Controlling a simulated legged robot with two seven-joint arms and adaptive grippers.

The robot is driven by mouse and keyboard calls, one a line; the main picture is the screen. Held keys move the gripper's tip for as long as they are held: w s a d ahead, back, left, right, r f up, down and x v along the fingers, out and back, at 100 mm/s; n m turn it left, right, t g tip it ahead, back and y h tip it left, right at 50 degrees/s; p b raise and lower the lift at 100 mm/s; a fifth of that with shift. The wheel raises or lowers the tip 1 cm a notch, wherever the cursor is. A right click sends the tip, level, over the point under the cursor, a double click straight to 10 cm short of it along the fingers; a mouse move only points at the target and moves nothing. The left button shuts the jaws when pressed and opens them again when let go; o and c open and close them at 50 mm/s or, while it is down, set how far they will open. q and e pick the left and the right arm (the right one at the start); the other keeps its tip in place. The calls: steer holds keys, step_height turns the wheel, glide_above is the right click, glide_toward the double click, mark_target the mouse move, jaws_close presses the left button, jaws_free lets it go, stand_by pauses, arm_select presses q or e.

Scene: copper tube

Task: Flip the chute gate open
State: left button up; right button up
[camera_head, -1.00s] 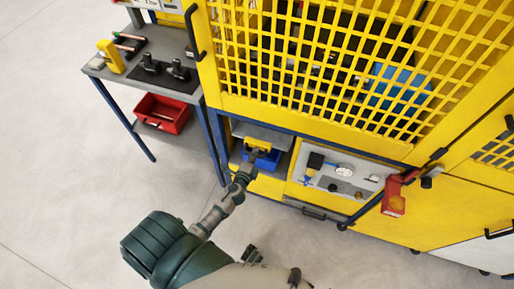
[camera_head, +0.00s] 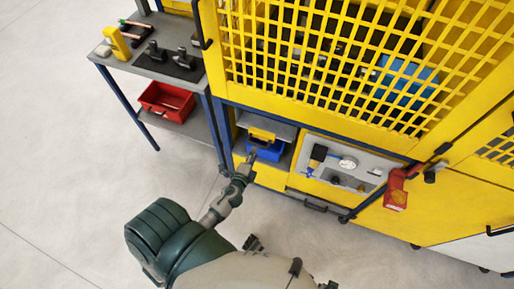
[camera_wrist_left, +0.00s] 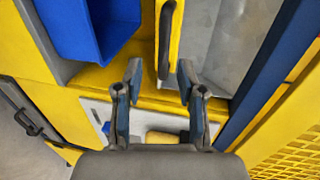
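The chute gate is a small yellow flap (camera_head: 262,134) with a handle, above a blue bin (camera_head: 265,151) in the machine's lower opening. My left gripper (camera_head: 251,158) is in front of the opening, a little below the gate. Its fingers (camera_wrist_left: 160,82) are apart with nothing between them, and appear clear of the handle. My right gripper is not in view.
A grey panel with a gauge (camera_head: 347,163) is right of the opening. A red box (camera_head: 396,192) hangs farther right. A workbench (camera_head: 150,62) with a red bin (camera_head: 167,101) stands left. A yellow mesh guard (camera_head: 330,60) is above. The floor in front is clear.

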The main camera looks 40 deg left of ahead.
arm_select(q)
steer(key=v, duration=0.6)
steer(key=shift+s, duration=0.4)
steer(key=shift+d, duration=0.15)
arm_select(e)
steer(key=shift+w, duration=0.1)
